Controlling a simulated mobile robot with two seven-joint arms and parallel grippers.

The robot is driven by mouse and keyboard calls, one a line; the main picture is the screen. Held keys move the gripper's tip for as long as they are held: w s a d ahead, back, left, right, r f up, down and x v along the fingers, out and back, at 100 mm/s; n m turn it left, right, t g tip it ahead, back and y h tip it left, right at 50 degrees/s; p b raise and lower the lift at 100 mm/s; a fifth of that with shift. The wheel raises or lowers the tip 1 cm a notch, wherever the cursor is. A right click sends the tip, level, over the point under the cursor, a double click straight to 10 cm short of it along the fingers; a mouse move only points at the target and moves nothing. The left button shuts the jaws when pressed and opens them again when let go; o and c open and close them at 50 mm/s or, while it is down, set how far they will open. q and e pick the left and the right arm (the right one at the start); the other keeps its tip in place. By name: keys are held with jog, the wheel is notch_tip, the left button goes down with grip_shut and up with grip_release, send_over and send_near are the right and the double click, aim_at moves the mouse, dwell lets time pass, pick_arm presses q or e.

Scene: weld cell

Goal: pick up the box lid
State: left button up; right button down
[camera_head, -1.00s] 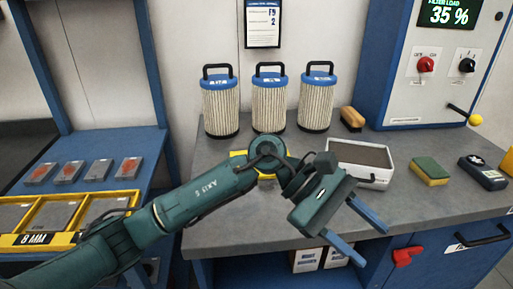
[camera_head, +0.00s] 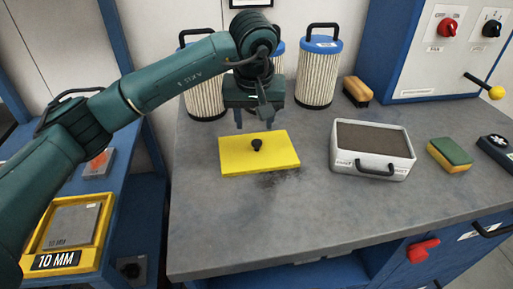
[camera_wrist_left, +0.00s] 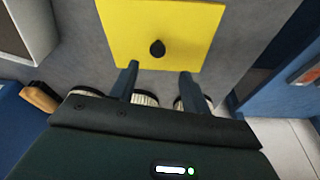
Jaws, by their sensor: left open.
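The box lid (camera_head: 244,160) is a flat yellow plate with a small black knob (camera_head: 257,144) near its middle. It lies on the grey bench top. My left gripper (camera_head: 254,127) is open and empty, pointing down just behind the knob in the head view. In the left wrist view the lid (camera_wrist_left: 190,22) fills the top middle, with its knob (camera_wrist_left: 157,48) beyond and between the two fingers (camera_wrist_left: 158,72). The fingers are apart from the knob. My right gripper is not in view.
Filter cartridges (camera_head: 318,70) with blue tops stand behind the gripper. A grey box with a dark top (camera_head: 345,163) and handle sits right of the lid, then a sponge (camera_head: 449,155) and a brush (camera_head: 357,91). The bench front (camera_head: 270,220) is clear.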

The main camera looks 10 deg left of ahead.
aim_at(257, 141)
pick_arm(q)
jog(key=shift+s+d+p+x, duration=0.15)
jog(key=shift+p+x, duration=0.15)
jog(key=shift+x, duration=1.25)
jog(key=shift+s+d+p+x, duration=0.1)
jog(key=shift+p+x, duration=0.2)
jog(key=shift+x, duration=1.3)
jog(key=shift+f, duration=0.1)
grip_shut()
